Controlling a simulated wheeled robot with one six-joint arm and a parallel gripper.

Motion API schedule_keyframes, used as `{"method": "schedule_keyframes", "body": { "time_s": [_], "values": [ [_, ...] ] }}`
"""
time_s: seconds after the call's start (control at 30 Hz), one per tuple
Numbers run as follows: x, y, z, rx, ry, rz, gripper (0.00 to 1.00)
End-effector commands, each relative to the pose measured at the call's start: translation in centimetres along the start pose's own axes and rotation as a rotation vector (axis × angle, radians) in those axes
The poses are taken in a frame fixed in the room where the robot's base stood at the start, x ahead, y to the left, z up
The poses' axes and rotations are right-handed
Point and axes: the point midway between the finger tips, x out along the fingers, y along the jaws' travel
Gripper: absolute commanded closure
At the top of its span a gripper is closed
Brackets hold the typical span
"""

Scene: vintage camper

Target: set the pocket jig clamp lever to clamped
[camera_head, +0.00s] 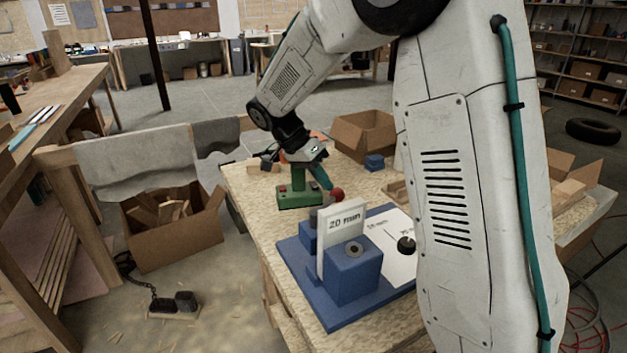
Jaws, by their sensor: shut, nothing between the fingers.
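The pocket jig has a blue base (300,268) on the near part of the workbench, with a blue block (355,272) and an upright white plate marked "20 mm" (341,240). A red ball knob (337,194), seemingly the end of the clamp lever, shows just above the plate. The rest of the lever is mostly hidden behind the plate, so its exact angle is unclear. My gripper (326,185) reaches down behind the jig, its teal fingers shut and empty. The fingertips are close beside the knob; I cannot tell whether they touch it.
A white sheet with a black knob (405,244) lies on the jig's right side. An open cardboard box (364,137) and a small blue block (374,162) are farther back. My arm hides the bench's right part.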

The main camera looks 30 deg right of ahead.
Motion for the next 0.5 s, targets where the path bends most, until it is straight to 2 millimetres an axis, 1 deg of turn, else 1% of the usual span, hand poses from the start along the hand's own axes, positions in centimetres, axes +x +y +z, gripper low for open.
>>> {"method": "schedule_keyframes", "body": {
  "time_s": [0.2,0.5],
  "values": [
    [0.65,0.76,-0.57,0.091,-0.044,0.044,1.0],
    [0.97,1.2,-0.8,0.142,-0.068,0.068,1.0]
  ]
}}
